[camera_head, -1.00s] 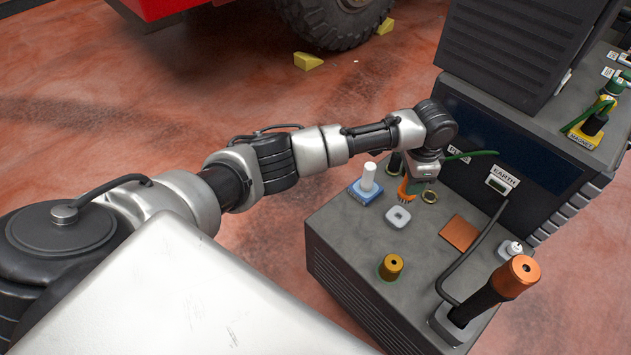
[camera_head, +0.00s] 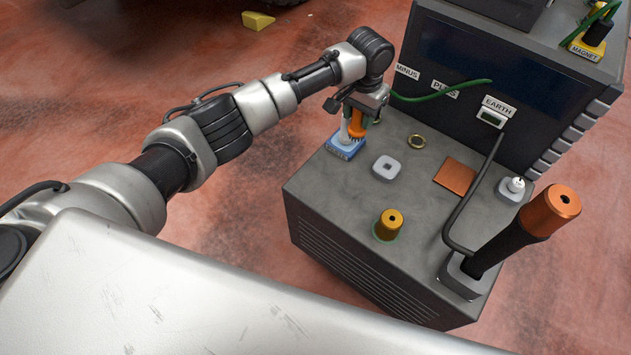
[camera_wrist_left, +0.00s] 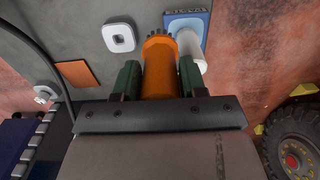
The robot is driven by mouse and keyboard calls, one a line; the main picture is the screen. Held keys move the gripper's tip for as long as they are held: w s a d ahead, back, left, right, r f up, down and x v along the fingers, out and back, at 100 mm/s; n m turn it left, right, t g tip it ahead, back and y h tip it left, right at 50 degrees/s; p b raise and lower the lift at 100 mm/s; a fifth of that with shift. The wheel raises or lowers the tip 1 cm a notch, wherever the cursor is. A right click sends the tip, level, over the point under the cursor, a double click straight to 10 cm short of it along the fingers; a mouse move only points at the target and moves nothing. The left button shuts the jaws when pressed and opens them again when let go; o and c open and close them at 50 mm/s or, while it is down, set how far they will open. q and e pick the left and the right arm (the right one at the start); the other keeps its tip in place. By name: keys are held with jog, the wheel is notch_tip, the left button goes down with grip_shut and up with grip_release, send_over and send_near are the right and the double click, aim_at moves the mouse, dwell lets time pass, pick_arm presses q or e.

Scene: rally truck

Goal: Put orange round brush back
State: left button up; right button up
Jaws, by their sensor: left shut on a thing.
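The orange round brush (camera_head: 357,124) hangs below my left gripper (camera_head: 364,105), over the back left corner of the grey cabinet top. In the left wrist view the gripper's green fingers close on both sides of the brush's orange handle (camera_wrist_left: 159,70). Its dark bristled end points away from the gripper. I cannot tell whether the orange brush touches the cabinet top. My right gripper is not in view.
A pale square block with a hole (camera_head: 387,167), a brass ring (camera_head: 416,142), a copper plate (camera_head: 455,176), a gold cylinder (camera_head: 388,224) and a tall copper-tipped black handle (camera_head: 505,240) stand on the cabinet (camera_head: 345,210). A green cable (camera_head: 440,96) runs behind the gripper.

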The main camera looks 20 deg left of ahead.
pick_arm(q)
jog(key=s+a+f, duration=0.2)
jog(key=s+f, duration=0.1)
jog(key=s+a+f, duration=0.2)
jog(key=s+f, duration=0.1)
jog(key=s+a+f, duration=0.2)
jog(key=s+f, duration=0.1)
jog(key=shift+s+a+f, duration=0.2)
jog(key=shift+s+a, duration=0.05)
jog(key=shift+a, duration=0.15)
jog(key=shift+f+p, duration=0.3)
jog(key=shift+p, duration=0.15)
jog(key=shift+f, duration=0.3)
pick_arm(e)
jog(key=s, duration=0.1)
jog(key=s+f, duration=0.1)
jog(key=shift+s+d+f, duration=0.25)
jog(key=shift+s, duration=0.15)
pick_arm(q)
jog(key=shift+f, duration=0.15)
jog(key=o, duration=1.1)
jog(key=shift+c, duration=0.2)
